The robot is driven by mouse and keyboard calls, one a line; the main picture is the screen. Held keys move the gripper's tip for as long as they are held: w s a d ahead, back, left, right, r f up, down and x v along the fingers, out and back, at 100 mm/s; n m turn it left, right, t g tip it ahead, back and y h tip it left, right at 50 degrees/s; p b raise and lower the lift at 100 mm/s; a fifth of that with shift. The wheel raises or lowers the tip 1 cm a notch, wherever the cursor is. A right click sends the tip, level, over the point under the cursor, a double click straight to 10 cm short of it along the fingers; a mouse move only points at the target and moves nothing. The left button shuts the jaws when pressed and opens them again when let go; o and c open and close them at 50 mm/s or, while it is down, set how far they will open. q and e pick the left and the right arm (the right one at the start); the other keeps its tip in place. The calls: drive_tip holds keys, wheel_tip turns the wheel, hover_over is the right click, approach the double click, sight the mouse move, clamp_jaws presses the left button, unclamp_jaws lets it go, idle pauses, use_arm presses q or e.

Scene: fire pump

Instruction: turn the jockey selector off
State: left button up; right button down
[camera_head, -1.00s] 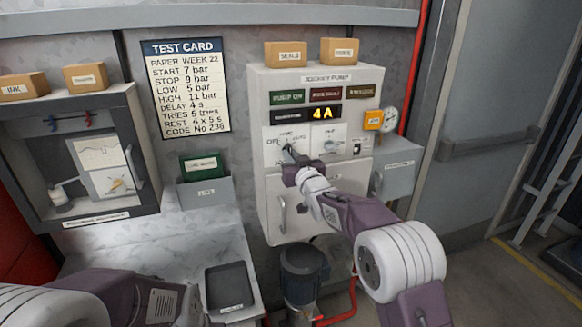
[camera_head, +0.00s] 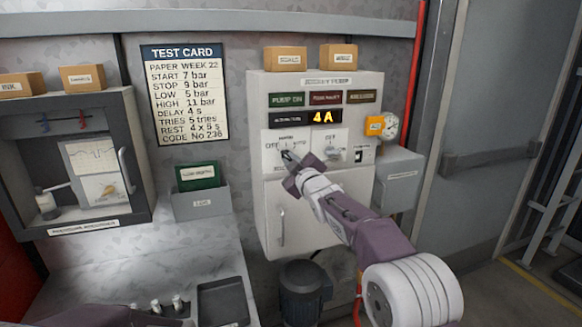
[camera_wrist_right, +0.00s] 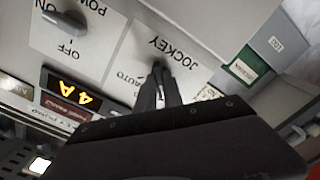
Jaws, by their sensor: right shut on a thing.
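The jockey selector (camera_wrist_right: 158,66) is a small dark knob on a white plate on the jockey pump panel (camera_head: 272,215). In the head view its plate is marked OFF at left, HAND at top and AUTO at right. My right gripper (camera_head: 289,157) reaches the knob from the lower right. In the right wrist view its dark fingers (camera_wrist_right: 158,88) are shut on the knob, beside the words JOCKEY and AUTO. The fingers hide most of the knob, so I cannot tell which mark it points to. My left gripper is not seen.
A second knob (camera_head: 333,152) sits just right of the selector. An orange tag (camera_head: 375,125) and a gauge (camera_head: 390,124) are on the panel's right side. A grey box (camera_head: 397,182) juts out below them. A motor (camera_head: 303,290) stands under the panel.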

drive_tip(key=shift+f+n, duration=0.3)
drive_tip(key=shift+n, duration=0.1)
drive_tip(key=c, duration=1.5)
unclamp_jaws()
drive_tip(key=shift+o, duration=0.2)
drive_tip(key=shift+r, duration=0.15)
drive_tip(key=shift+s+b, duration=0.1)
drive_tip(key=shift+b, duration=0.2)
drive_tip(key=b+v, duration=0.3)
drive_tip(key=v, duration=0.6)
drive_tip(key=shift+b, duration=0.3)
